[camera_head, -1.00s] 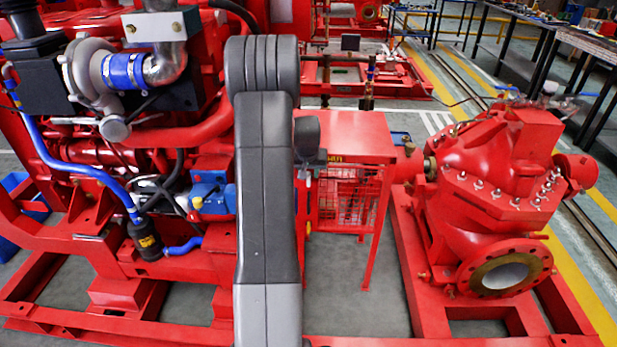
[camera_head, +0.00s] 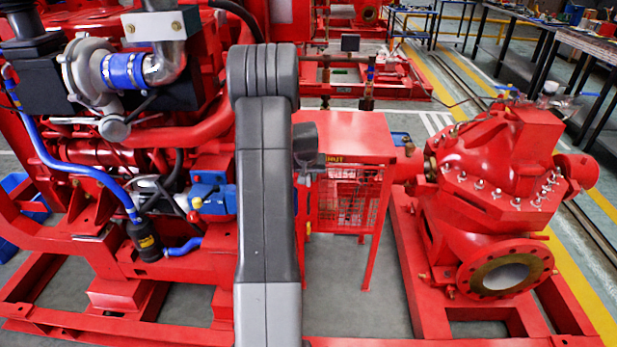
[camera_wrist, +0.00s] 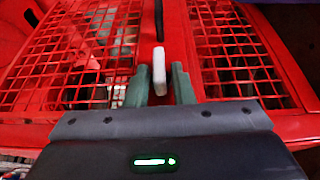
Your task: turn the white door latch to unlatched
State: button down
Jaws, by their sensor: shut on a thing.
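In the wrist view the white door latch (camera_wrist: 159,72) is a short white bar, roughly upright in the picture. It lies at the seam between two red mesh doors (camera_wrist: 90,55). My gripper (camera_wrist: 160,80) has its two grey-green fingers on either side of the latch and is shut on it. The exact contact of the fingers is hard to see. In the head view the mesh front belongs to a red cabinet (camera_head: 345,200), and my arm stands in front of its left side. The latch cannot be made out there.
A red engine (camera_head: 190,130) with blue hoses stands left of my arm. A red pump (camera_head: 490,200) with a flange stands on the right. A dark upright handle or bar (camera_wrist: 159,20) sits above the latch. Grey floor shows below the cabinet.

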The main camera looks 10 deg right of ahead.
jog(key=shift+a+f+h+b, duration=0.3)
jog(key=shift+h+b, duration=0.5)
jog(key=shift+b, duration=0.8)
jog(key=shift+n+g+h+b, duration=0.3)
jog(key=shift+b, duration=0.35)
jog(key=shift+r, duration=0.2)
jog(key=c, duration=1.5)
grip_release()
jog(key=shift+r, duration=0.2)
jog(key=p+v, duration=0.1)
jog(key=v, duration=1.2)
jog(key=shift+s+a+r+p, duration=0.1)
jog(key=shift+a+r+p, duration=0.1)
jog(key=shift+p, duration=0.2)
